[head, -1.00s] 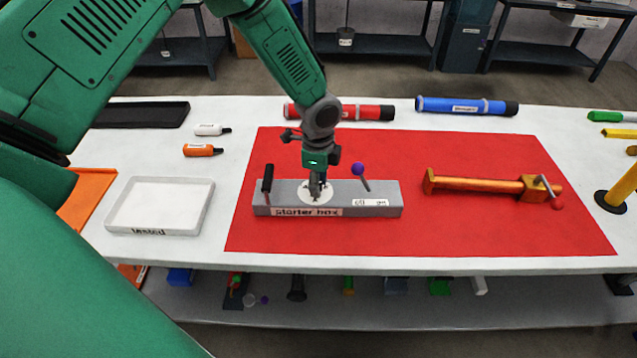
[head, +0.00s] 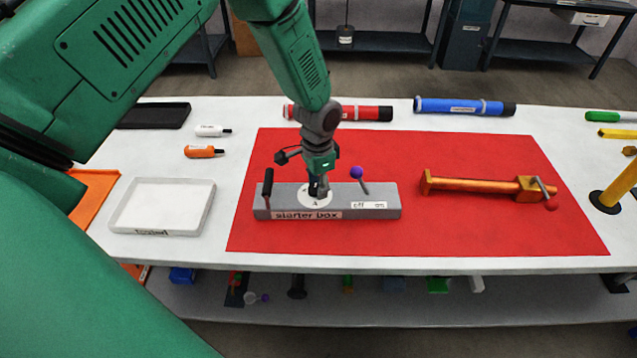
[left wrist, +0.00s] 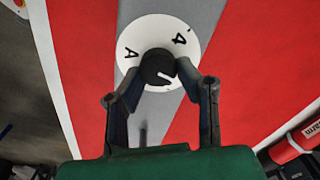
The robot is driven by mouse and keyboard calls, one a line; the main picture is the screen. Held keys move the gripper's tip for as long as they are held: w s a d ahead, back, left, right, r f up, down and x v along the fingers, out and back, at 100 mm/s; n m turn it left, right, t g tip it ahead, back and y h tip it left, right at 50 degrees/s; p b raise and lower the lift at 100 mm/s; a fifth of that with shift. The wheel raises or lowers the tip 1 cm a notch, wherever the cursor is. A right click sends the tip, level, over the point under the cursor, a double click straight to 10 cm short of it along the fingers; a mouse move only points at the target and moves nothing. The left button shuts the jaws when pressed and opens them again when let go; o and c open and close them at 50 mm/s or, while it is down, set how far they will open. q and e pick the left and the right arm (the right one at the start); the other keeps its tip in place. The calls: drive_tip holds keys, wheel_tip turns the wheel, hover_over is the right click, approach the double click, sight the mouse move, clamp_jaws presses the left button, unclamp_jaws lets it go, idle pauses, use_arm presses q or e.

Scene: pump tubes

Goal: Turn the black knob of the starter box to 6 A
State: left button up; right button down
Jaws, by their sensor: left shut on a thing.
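The starter box (head: 345,207) is a long grey block on the red mat, with a white dial (head: 313,202) near its middle. My left gripper (head: 319,188) points down over the dial, its fingers on either side of the black knob. The left wrist view shows the black knob (left wrist: 158,66) between the fingertips, with a white pointer mark aimed to the lower right. A "4" and an "A" show on the dial (left wrist: 150,28); a 6 is not visible, and the fingers hide part of the rim. My right gripper is out of view.
On the box are a black-handled lever (head: 267,185) at left and a purple-ball lever (head: 357,172) at right, close to my gripper. An orange vise-like tool (head: 480,186) lies right on the red mat (head: 480,230). A white tray (head: 125,208) stands left.

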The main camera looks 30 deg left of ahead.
use_arm(q)
drive_tip(key=shift+s+f+n, duration=0.15)
drive_tip(key=shift+s+n, duration=0.1)
drive_tip(key=shift+n, duration=1.05)
clamp_jaws()
drive_tip(key=o, duration=1.1)
unclamp_jaws()
drive_tip(key=shift+w, duration=0.2)
drive_tip(key=shift+r, duration=0.55)
wheel_tip(320, 180, up, 11)
drive_tip(key=shift+w+f, duration=0.1)
